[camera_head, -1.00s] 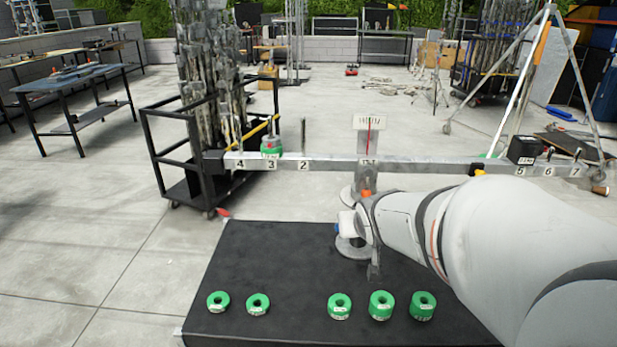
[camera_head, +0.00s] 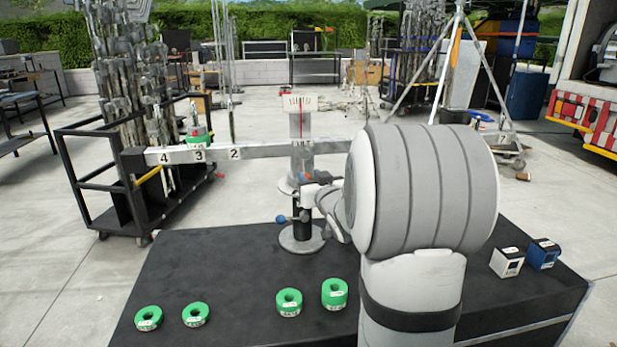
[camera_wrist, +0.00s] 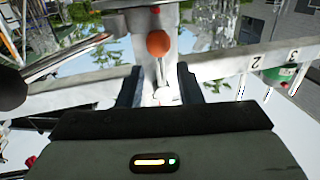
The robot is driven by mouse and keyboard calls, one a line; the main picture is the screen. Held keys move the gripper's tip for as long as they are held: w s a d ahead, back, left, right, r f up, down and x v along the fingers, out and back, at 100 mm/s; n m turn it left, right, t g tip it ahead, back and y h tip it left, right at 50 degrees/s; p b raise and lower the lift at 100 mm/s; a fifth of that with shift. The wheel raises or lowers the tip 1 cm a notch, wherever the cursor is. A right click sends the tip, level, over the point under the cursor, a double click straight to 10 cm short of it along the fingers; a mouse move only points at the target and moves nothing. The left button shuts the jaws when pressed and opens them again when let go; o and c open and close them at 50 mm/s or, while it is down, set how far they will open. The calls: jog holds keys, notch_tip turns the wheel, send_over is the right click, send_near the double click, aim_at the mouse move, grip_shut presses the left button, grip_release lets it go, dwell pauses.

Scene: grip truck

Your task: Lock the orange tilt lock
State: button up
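The orange tilt lock (camera_wrist: 158,43) shows in the wrist view as an orange ball knob on the scale's pale post, in an upside-down picture. In the head view a small orange spot (camera_head: 305,176) shows on the post, partly behind my wrist. My gripper (camera_wrist: 160,84) is open in the wrist view, its two dark fingers apart, with the post and a silver lever between or behind them. The knob appears just beyond the fingertips; contact cannot be told. In the head view my gripper (camera_head: 311,190) is small at the post. The scale beam (camera_head: 265,150) carries a green weight (camera_head: 197,138) near 3.
A black table (camera_head: 235,270) holds several green ring weights (camera_head: 334,293), a white block (camera_head: 507,262) and a blue block (camera_head: 543,254). A blue knob (camera_head: 281,219) sticks out from the stand (camera_head: 301,238). A black cart (camera_head: 110,200) stands behind the beam's left end.

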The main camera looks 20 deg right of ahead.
aim_at(304, 165)
jog(key=shift+w+d, duration=0.1)
jog(key=shift+w, duration=1.15)
grip_shut()
jog(key=shift+d, duration=0.1)
